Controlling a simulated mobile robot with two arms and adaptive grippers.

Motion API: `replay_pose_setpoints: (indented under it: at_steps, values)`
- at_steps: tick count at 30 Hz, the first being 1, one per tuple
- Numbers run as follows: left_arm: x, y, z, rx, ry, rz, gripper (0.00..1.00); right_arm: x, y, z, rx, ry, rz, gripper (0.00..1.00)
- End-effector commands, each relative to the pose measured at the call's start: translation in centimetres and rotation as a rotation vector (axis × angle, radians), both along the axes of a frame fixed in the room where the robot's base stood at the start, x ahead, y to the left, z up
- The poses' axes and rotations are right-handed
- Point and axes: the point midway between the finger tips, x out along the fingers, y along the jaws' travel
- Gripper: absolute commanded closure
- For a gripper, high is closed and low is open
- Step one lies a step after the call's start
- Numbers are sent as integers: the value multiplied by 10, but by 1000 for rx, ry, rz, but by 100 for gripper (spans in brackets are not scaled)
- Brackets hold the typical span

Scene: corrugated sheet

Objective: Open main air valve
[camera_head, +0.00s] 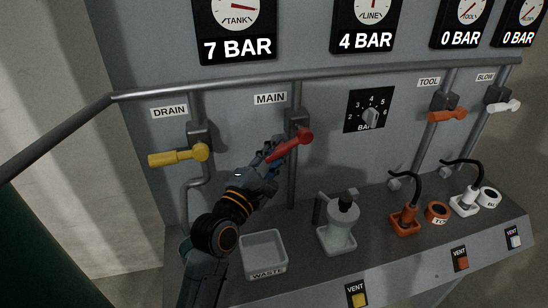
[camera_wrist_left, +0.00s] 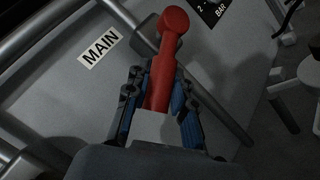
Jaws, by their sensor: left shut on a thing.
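The main air valve has a red handle (camera_head: 291,144) on a dark valve body (camera_head: 297,118), below the MAIN label (camera_head: 270,98). The handle lies across the vertical pipe, its free end pointing left and slightly down in the head view. My left gripper (camera_head: 273,151) is shut on the free end of the red handle. In the left wrist view, the red handle (camera_wrist_left: 163,75) stands between the two blue-padded fingers of the gripper (camera_wrist_left: 158,105), and its round hub is at the far end. The right gripper is not in view.
A yellow DRAIN handle (camera_head: 178,155) is close on the left. A WASTE bin (camera_head: 263,255) and a grey-green bottle (camera_head: 338,222) stand on the ledge below. A horizontal rail (camera_head: 330,76) runs above the valves. Orange TOOL (camera_head: 447,115) and white BLOW (camera_head: 503,106) handles are at right.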

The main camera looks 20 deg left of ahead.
Motion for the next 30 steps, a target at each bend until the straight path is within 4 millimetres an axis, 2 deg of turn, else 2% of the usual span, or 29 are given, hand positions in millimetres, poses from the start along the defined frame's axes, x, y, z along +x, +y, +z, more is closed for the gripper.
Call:
replay_pose_setpoints:
  at_steps: [1, 9, 26, 27, 30]
  values:
    - [1, -1, -9, -26, -13, 0, 100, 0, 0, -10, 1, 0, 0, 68]
    - [3, -5, -14, -125, -81, -1, 100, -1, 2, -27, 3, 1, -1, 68]
    - [4, -7, -13, -156, -102, -2, 100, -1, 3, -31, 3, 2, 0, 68]
    - [4, -7, -13, -156, -102, -2, 74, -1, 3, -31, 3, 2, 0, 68]
    - [4, -7, -13, -156, -103, -2, 54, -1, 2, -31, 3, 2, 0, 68]
